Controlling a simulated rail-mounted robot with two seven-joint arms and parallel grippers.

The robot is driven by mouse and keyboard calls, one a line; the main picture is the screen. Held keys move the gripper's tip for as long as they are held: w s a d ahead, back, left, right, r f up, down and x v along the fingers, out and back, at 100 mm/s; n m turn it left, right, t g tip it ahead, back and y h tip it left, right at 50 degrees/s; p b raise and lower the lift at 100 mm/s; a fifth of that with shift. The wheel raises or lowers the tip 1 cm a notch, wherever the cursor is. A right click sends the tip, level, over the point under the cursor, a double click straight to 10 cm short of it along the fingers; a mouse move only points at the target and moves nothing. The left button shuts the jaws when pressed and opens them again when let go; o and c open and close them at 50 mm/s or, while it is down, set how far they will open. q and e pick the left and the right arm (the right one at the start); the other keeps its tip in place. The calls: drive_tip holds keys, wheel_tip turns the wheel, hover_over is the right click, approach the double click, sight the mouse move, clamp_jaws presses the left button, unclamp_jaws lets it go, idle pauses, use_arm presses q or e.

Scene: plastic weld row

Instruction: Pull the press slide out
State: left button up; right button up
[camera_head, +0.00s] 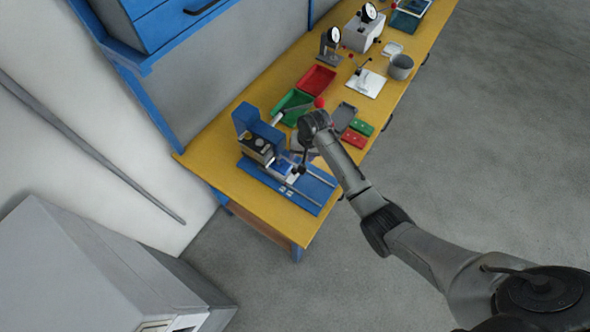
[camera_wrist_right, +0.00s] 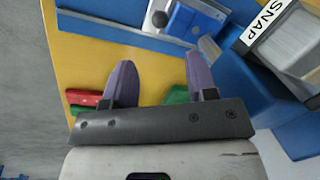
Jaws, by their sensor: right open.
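The blue press (camera_head: 258,133) stands at the near end of the yellow bench, with its slide (camera_head: 284,170) on two rails over a blue base plate (camera_head: 312,190). The press head (camera_wrist_right: 285,45), marked SNAP, is at the upper right. My right gripper (camera_head: 303,158) hangs over the front of the press. In the wrist view its two purple fingers (camera_wrist_right: 160,78) are spread, with nothing seen between them. Whether a fingertip touches the slide I cannot tell. My left gripper is not in view.
A green tray (camera_head: 293,104) and a red tray (camera_head: 316,79) stand behind the press. A grey tray (camera_head: 343,115) and red and green pieces (camera_head: 362,127) lie to its right. Gauges and a grey cup (camera_head: 400,67) are farther along. The floor in front is clear.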

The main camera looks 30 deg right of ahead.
sight(295, 169)
drive_tip(key=f, duration=0.3)
drive_tip(key=a+f+b, duration=0.1)
drive_tip(key=f, duration=0.3)
drive_tip(key=w+f+b, duration=0.1)
drive_tip(key=f, duration=0.3)
drive_tip(key=shift+w+a, duration=0.1)
drive_tip(key=shift+a, duration=0.3)
drive_tip(key=shift+c, duration=0.2)
drive_tip(key=c, duration=0.6)
clamp_jaws()
drive_tip(key=shift+r, duration=0.1)
